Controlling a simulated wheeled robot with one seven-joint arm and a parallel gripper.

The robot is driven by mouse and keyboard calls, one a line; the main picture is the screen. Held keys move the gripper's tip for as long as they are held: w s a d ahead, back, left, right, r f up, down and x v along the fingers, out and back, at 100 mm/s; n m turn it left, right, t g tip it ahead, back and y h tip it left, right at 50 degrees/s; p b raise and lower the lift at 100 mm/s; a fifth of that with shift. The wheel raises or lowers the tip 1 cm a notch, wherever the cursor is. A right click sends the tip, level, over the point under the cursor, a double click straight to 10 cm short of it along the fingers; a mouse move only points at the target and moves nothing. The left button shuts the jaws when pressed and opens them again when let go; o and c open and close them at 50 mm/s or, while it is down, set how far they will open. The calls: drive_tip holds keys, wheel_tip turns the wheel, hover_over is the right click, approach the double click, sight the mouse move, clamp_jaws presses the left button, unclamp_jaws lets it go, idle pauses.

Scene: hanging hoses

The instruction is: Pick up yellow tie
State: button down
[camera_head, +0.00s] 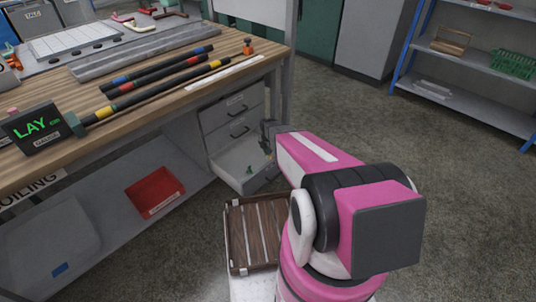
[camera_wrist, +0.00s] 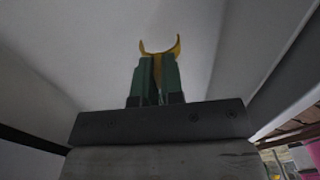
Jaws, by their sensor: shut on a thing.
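The yellow tie (camera_wrist: 174,51) shows in the wrist view as a curved, horn-like strip, its two ends spreading upward past the fingertips. My gripper (camera_wrist: 158,78) has green fingers closed on the tie's lower part between them. In the head view my gripper (camera_head: 268,140) is over an open grey drawer (camera_head: 228,163) under the workbench. A tiny bit of yellow shows below it there. Much of the tie is hidden between the fingers.
A small green item (camera_head: 249,170) lies in the drawer. A wooden slatted tray (camera_head: 232,236) stands in front of it. Above is the workbench (camera_head: 185,92) with several hoses. A red bin (camera_head: 154,192) sits on the lower shelf. Open floor lies to the right.

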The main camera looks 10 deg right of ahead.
wheel_tip(320, 180, up, 2)
drive_tip(key=shift+s+r, duration=0.1)
drive_tip(key=s+a+r, duration=0.7)
drive_tip(key=a, duration=0.2)
drive_tip(key=shift+a, duration=0.2)
drive_tip(key=c, duration=1.8)
unclamp_jaws()
clamp_jaws()
